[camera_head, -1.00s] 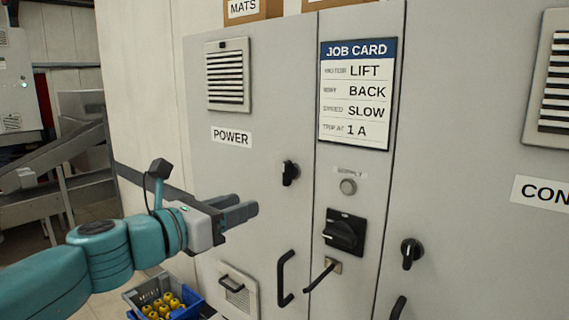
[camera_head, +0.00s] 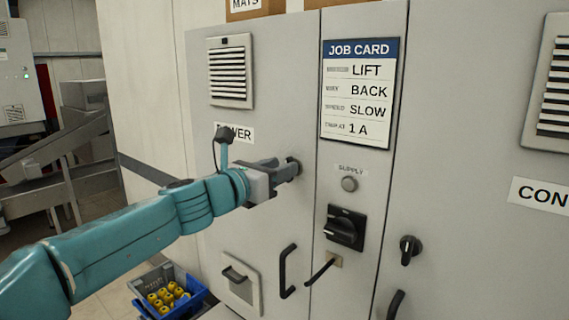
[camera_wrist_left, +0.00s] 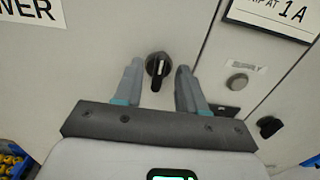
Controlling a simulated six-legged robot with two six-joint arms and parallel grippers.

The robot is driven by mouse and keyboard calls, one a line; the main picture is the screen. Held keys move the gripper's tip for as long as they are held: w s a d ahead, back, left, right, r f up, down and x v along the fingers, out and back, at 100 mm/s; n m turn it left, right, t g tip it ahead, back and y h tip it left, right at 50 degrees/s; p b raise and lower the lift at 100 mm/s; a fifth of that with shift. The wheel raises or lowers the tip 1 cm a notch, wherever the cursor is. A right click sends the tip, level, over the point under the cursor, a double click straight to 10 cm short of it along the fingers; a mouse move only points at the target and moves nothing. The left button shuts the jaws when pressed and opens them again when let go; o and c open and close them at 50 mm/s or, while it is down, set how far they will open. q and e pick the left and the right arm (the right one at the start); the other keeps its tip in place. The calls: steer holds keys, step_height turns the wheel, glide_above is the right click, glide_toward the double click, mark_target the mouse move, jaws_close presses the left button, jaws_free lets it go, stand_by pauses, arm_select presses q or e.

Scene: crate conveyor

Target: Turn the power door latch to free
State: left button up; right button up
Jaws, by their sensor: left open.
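The power door latch (camera_wrist_left: 158,66) is a round black knob with a pointer, on the grey power door (camera_head: 225,130). In the left wrist view it lies between the tips of my left gripper (camera_wrist_left: 158,78), whose fingers are apart on either side of it. In the head view my left gripper (camera_head: 287,168) reaches the latch and covers most of it. I cannot tell whether a finger touches it. My right gripper is not in view.
A black rotary switch (camera_head: 345,228) and a round supply button (camera_head: 349,184) are on the panel to the right. A black door handle (camera_head: 287,272) is below. Another latch (camera_head: 410,248) is on the right door. A blue crate (camera_head: 190,302) stands on the floor.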

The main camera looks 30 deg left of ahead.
arm_select(q)
steer(key=shift+w+d+r, duration=0.1)
steer(key=shift+w+r, duration=0.05)
steer(key=shift+w, duration=0.85)
steer(key=shift+w, duration=0.1)
jaws_close()
